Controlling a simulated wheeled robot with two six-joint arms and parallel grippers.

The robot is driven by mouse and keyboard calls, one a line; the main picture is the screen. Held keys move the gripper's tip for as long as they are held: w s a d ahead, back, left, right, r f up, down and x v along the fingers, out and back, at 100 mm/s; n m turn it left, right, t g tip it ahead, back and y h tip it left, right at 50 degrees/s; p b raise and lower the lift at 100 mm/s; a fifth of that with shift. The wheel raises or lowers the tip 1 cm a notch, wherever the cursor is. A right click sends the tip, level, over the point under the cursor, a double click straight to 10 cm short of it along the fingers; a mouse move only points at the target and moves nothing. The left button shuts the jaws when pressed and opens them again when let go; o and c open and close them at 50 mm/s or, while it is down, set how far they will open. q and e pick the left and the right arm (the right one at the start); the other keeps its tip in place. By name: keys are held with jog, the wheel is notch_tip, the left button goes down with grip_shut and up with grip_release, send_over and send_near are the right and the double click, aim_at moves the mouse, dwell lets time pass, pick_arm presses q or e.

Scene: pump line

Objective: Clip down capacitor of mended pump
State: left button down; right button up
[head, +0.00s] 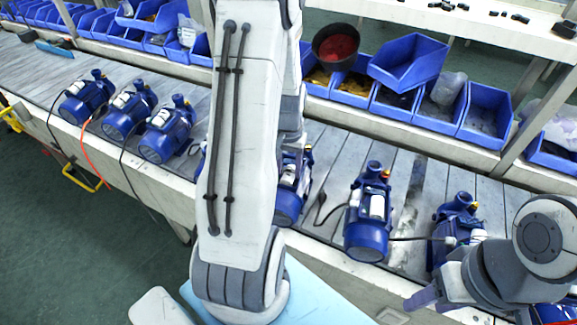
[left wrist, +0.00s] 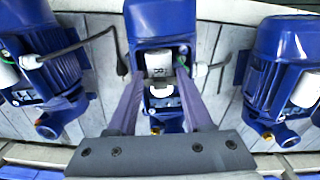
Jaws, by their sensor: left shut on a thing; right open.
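A blue pump (left wrist: 156,22) lies in the middle of the left wrist view. The white capacitor (left wrist: 158,65) sits on its side, between the purple fingers of my left gripper (left wrist: 158,80), which is shut on it. In the head view a blue pump (head: 290,207) with white parts shows just right of my left arm, which hides most of it and the left gripper. My right gripper (head: 425,298) is open at the lower right, near the bench's front edge and below the rightmost pump; only part of its fingers shows.
Other blue pumps stand close by on the slatted bench: one (head: 367,215) right of my left arm, one (head: 455,228) at the right, several at the left. Dark cables lie between them. Blue bins (head: 410,62) line the back.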

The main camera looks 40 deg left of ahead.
pick_arm(q)
jog(key=shift+f, duration=0.3)
dwell(0.5)
jog(key=shift+c, duration=1.1)
grip_release()
jog(key=shift+r, duration=0.1)
notch_tip(320, 180, up, 6)
jog(key=p, duration=0.5)
jog(key=shift+r, duration=0.15)
notch_tip(320, 180, up, 10)
jog(key=b, duration=0.1)
